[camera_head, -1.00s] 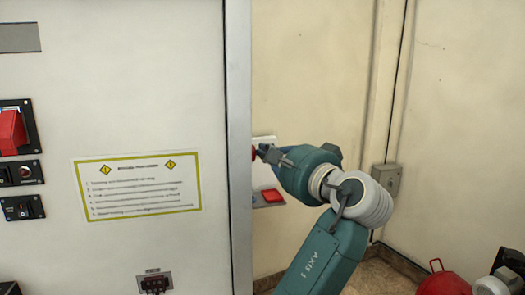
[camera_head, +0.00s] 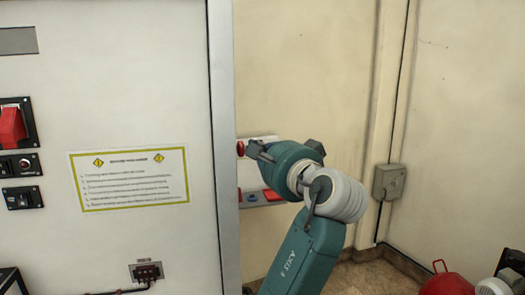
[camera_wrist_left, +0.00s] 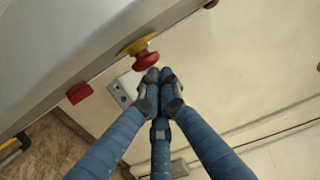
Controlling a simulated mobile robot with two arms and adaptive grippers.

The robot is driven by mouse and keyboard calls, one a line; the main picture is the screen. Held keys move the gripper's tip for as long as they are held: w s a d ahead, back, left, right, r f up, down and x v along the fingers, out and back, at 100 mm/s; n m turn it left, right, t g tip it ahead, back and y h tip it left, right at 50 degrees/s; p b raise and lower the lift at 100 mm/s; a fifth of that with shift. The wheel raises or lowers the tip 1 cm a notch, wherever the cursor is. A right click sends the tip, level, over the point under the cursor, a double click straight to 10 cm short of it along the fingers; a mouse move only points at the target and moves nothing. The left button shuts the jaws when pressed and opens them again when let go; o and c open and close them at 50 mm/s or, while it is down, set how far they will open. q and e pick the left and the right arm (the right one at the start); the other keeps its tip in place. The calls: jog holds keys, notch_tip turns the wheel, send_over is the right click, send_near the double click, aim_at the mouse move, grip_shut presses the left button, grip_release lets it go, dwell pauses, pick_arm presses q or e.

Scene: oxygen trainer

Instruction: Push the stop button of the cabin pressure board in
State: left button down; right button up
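A red mushroom button (camera_wrist_left: 146,60) on a yellow collar (camera_wrist_left: 137,45) sticks out from a grey panel in the left wrist view. A red button, apparently the same one, shows just past the cabinet edge in the head view (camera_head: 240,148). My left gripper (camera_wrist_left: 158,76) has its fingers drawn together, with the tips right beside the button and nothing between them. Whether they touch it I cannot tell. In the head view the gripper (camera_head: 256,150) is partly hidden by its own wrist. My right gripper is not in view.
A tall pale cabinet (camera_head: 130,235) with switches and a yellow-framed notice (camera_head: 128,178) fills the left. A light panel with a blue button (camera_head: 252,197) and a red part (camera_head: 271,195) sits below the gripper. A wall box (camera_head: 389,181) and red object (camera_head: 446,286) are at right.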

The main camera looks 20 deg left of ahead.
pick_arm(q)
notch_tip(320, 180, up, 10)
jog(key=shift+a, duration=0.15)
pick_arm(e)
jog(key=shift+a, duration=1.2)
